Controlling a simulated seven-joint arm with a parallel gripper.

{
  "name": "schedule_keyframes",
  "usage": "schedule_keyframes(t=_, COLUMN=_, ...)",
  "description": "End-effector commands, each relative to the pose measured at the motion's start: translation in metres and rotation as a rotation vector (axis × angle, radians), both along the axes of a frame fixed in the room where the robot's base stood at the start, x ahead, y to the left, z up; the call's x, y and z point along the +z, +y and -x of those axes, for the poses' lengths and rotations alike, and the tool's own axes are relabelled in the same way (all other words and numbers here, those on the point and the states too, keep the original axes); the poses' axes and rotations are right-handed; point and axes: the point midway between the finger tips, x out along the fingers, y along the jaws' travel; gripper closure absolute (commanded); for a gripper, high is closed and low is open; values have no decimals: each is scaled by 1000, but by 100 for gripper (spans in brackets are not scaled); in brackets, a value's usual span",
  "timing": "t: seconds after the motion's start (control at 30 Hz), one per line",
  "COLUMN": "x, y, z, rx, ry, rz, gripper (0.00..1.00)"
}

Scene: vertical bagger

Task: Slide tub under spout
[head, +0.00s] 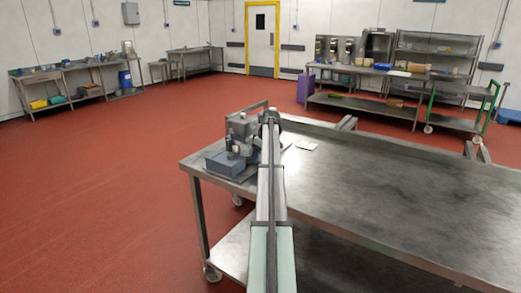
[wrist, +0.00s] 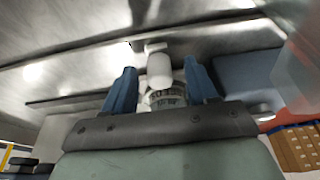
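My gripper (wrist: 160,82) shows in the wrist view with its two blue fingers wide apart. Between and beyond them is a white rounded part (wrist: 159,66) above a pale round piece with a dark band (wrist: 166,98). I cannot tell which of these is the tub or the spout. A gap shows beside the left finger, and I see no clear grip. In the head view the grey bagging machine (head: 226,163) stands at the left end of the steel table (head: 400,190). My arm reaches to its right side and hides part of it. My fingertips and the tub cannot be made out there.
The tabletop further right is bare. A blue-grey flat surface (wrist: 245,72) lies right of the fingers in the wrist view. Shelving (head: 435,65) and benches stand far off along the walls.

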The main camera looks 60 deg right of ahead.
Motion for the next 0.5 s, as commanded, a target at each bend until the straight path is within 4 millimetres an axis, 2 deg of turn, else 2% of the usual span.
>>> schedule_keyframes(t=0.33, x=2, y=0, z=0, rx=0, ry=0, rz=0, gripper=39)
schedule_keyframes(t=0.5, x=11, y=0, z=3, rx=0, ry=-1, rz=1, gripper=39)
